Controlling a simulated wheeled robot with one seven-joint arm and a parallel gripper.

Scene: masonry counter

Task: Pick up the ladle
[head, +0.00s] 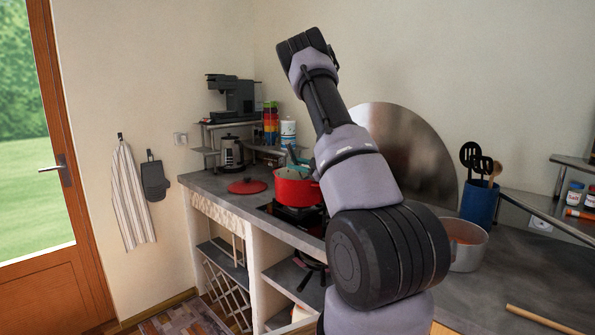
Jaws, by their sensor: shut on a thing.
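A red pot (296,188) stands on the dark hob (285,215) on the counter. A teal utensil (293,160), which looks like the ladle, rises out of the pot and leans to the left. Its lower end is hidden inside the pot, and my arm covers the area just to the right. My arm rises through the middle of the head view. My gripper does not show, so its place relative to the ladle cannot be seen.
A red lid (247,187) lies left of the pot. A coffee maker (232,97) stands on a shelf at the back. On the right are a steel pan (467,246), a blue holder (479,203) with utensils and a wooden stick (543,318). The right counter has free room.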

